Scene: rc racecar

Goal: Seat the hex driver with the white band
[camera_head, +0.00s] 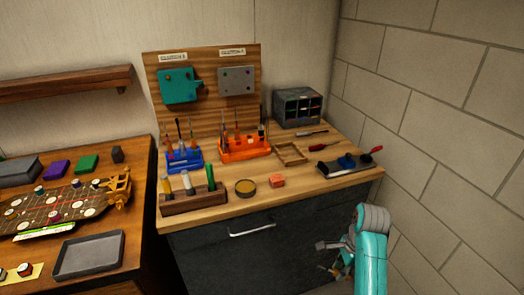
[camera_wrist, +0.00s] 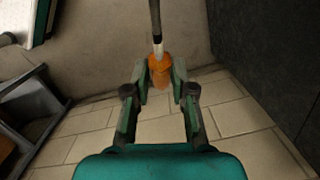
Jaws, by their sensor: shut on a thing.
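My gripper (camera_wrist: 160,82) is shut on the hex driver (camera_wrist: 160,70) with an orange handle. A white band shows where the handle meets the grey shaft. The shaft points toward the top of the wrist view. In the head view my gripper (camera_head: 336,258) is low at the right, in front of the bench and below its top; the driver is too small to make out clearly there. On the bench stand an orange rack (camera_head: 243,153) and a blue rack (camera_head: 184,163), both with several upright tools. Which slots are free cannot be told.
The wooden bench top (camera_head: 225,206) also bears a wooden block (camera_head: 190,204) with upright tools, a round tin (camera_head: 245,188), a red block (camera_head: 277,181), a wooden frame (camera_head: 290,153) and a dark tray (camera_head: 345,166). A drawer organiser (camera_head: 298,107) stands at the back. A brick wall (camera_head: 450,130) bounds the right.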

